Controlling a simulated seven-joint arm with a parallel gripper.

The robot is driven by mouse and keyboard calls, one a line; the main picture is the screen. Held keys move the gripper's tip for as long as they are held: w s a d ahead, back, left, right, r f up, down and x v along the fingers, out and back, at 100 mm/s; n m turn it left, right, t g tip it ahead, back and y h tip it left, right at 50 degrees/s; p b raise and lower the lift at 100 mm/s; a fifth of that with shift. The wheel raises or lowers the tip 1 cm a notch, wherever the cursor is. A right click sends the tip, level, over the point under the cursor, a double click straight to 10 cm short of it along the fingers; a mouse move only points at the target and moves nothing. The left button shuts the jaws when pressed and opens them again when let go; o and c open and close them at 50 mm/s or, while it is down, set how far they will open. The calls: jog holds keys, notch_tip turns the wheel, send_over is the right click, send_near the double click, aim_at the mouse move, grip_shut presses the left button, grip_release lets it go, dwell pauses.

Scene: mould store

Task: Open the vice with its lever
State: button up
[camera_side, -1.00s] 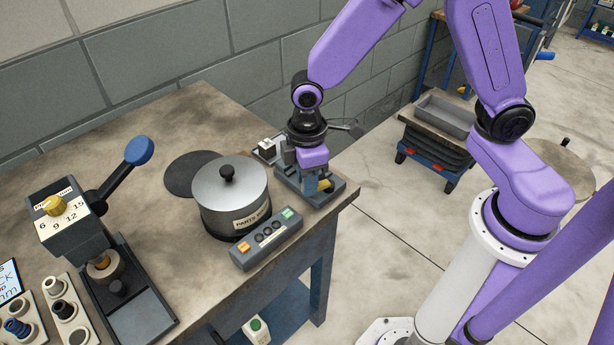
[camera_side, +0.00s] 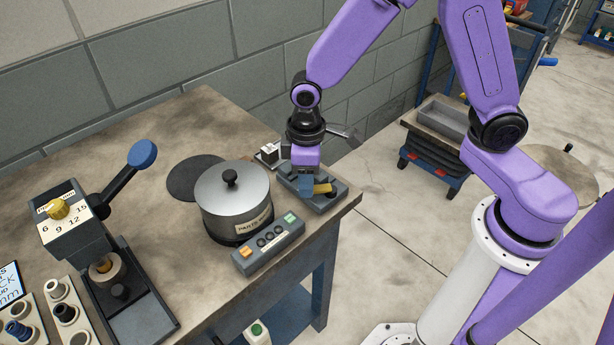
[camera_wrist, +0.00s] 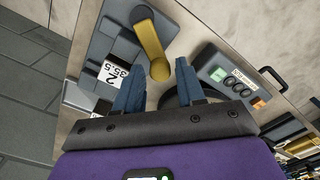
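The vice (camera_side: 335,197) is a low grey block near the table's right corner; it also shows in the wrist view (camera_wrist: 105,35). Its lever is a yellow bar (camera_wrist: 150,45), pivoted on a dark boss, with its rounded end towards my gripper. The lever also shows in the side view (camera_side: 322,188), just right of the fingers. My gripper (camera_wrist: 158,75) has its two blue fingers apart, with the lever's end in line with the gap. I cannot tell whether the end is between the fingertips. In the side view, my gripper (camera_side: 306,190) is low over the vice.
A control box (camera_side: 268,246) and a lidded pot (camera_side: 234,203) stand close left of the vice. A small white block (camera_side: 269,152) sits behind it. A press with a blue-knobbed handle (camera_side: 142,154) stands at left. The table's edge is close on the right.

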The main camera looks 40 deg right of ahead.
jog(key=shift+d, duration=0.15)
dwell(0.4)
jog(key=n, duration=0.2)
jog(key=s+n, duration=0.1)
jog(key=shift+s+a+n, duration=0.3)
jog(key=shift+a+n, duration=0.1)
notch_tip(320, 180, up, 18)
jog(key=s+d+f, duration=0.3)
jog(key=s+d, duration=0.3)
jog(key=s, duration=0.3)
jog(key=s+d+f, duration=0.4)
jog(key=s+d, duration=0.2)
jog(key=s, duration=0.3)
jog(key=shift+s, duration=0.3)
jog(key=w+a+r+m, duration=0.1)
jog(key=w+a+r, duration=0.2)
jog(key=w+a, duration=0.5)
jog(key=w+a+r+m, duration=0.1)
jog(key=w+a+r, duration=0.2)
jog(key=w, duration=0.9)
jog(key=f, duration=1.7)
jog(key=shift+s+a, duration=0.1)
jog(key=shift+a, duration=0.3)
